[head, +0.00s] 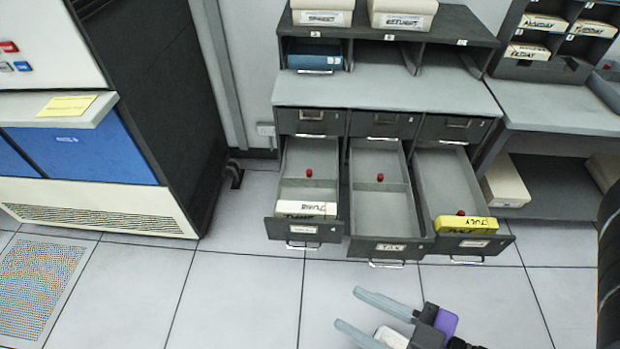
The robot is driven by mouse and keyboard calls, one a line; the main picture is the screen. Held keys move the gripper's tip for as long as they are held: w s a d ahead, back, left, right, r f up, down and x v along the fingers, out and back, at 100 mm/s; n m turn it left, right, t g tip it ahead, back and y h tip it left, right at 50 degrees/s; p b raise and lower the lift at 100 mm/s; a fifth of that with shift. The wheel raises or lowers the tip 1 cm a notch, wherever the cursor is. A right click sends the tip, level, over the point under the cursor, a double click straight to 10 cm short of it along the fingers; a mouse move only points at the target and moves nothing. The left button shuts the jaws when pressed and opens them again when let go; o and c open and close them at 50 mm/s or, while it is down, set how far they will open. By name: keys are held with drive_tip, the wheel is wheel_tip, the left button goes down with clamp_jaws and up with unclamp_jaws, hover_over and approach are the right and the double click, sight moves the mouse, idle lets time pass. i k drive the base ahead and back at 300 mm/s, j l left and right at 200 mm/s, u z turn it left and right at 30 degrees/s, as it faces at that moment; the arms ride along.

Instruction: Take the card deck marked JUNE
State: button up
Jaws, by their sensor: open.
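A white card deck (306,209) lies at the front of the open left drawer (308,180). Its marking is too small and blurred to read surely, so I cannot tell if it says JUNE. A yellow card deck (465,225) lies at the front of the open right drawer (442,183); its marking looks like JULY. The open middle drawer (378,205) shows no deck. My gripper (348,307) is low in the picture, in front of the drawers. Its two grey fingers point left, spread apart with nothing between them. It touches neither deck.
The drawers jut out from a dark cabinet (385,92) with boxes on top and a blue binder (315,58) on its shelf. A desk (555,117) stands at right, a tall black and blue machine (150,90) at left. The tiled floor (240,290) before the drawers is clear.

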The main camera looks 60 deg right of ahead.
sight(284, 208)
drive_tip(key=z, duration=0.45)
drive_tip(key=i+j+z, duration=0.1)
drive_tip(key=j+z, duration=0.3)
drive_tip(key=j, duration=0.15)
drive_tip(key=j+z, duration=0.4)
drive_tip(key=j, duration=0.15)
drive_tip(key=j+z, duration=0.2)
drive_tip(key=j, duration=1.45)
drive_tip(key=k, duration=0.05)
